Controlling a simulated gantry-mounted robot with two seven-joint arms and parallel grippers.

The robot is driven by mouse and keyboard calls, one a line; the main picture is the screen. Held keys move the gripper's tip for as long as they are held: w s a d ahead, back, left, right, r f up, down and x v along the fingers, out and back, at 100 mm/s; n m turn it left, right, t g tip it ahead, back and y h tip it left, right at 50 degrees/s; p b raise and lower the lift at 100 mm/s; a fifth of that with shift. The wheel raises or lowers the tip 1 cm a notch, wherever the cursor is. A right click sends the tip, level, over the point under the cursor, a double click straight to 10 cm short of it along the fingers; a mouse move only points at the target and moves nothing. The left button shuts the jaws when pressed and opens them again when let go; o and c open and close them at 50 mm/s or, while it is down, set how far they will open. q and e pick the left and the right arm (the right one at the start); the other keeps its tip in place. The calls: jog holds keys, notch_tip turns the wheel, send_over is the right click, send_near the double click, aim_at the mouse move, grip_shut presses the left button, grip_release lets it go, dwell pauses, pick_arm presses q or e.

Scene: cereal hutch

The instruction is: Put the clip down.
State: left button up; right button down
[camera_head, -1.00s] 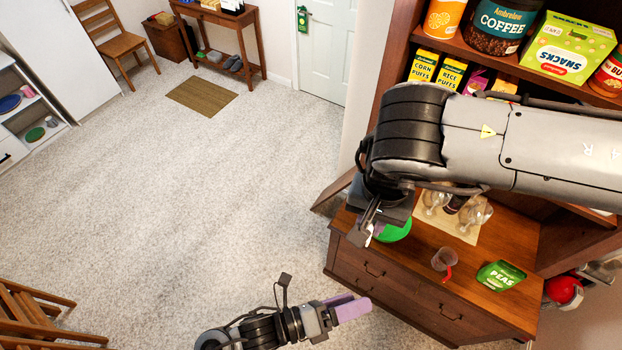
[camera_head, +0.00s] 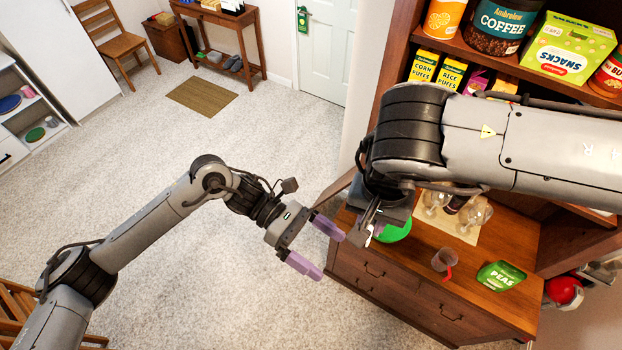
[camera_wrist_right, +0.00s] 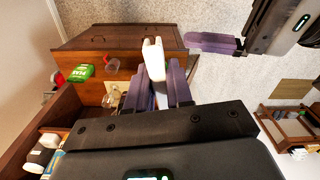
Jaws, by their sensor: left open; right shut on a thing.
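The clip (camera_wrist_right: 153,52) is a long white piece between the purple fingers of my right gripper (camera_wrist_right: 165,85) in the right wrist view. The right gripper is shut on it, and the clip sticks out past the fingertips. In the head view my right gripper (camera_head: 367,232) is over the front left edge of the hutch counter (camera_head: 420,275), and the clip is mostly hidden there. My left gripper (camera_head: 316,247) is open and empty, its purple fingers spread, just left of the right gripper. One of its fingers also shows in the right wrist view (camera_wrist_right: 212,43).
On the counter are a green round dish (camera_head: 396,231), a cup with a red part (camera_head: 445,259), a green peas bag (camera_head: 501,275) and glasses on a mat (camera_head: 466,235). Free wood lies between the dish and cup. Shelves with cereal boxes (camera_head: 436,68) rise behind.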

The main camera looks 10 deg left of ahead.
pick_arm(q)
jog(key=w+a+r+m+t+y, duration=0.1)
jog(key=w+a+r+m+t, duration=0.15)
jog(key=w+r, duration=0.65)
jog(key=shift+n, duration=0.35)
jog(key=s+d, duration=0.1)
jog(key=d, duration=0.2)
jog(key=s+d+f, duration=0.1)
jog(key=s+d, duration=0.1)
jog(key=d, duration=0.1)
jog(key=s+d, duration=0.2)
jog(key=d, duration=0.2)
jog(key=shift+f, duration=0.25)
jog(key=shift+d, duration=0.1)
jog(key=shift+c, duration=0.3)
jog(key=shift+t, duration=0.25)
jog(key=c, duration=0.7)
pick_arm(e)
jog(key=c, duration=0.9)
grip_release()
jog(key=shift+c, duration=0.2)
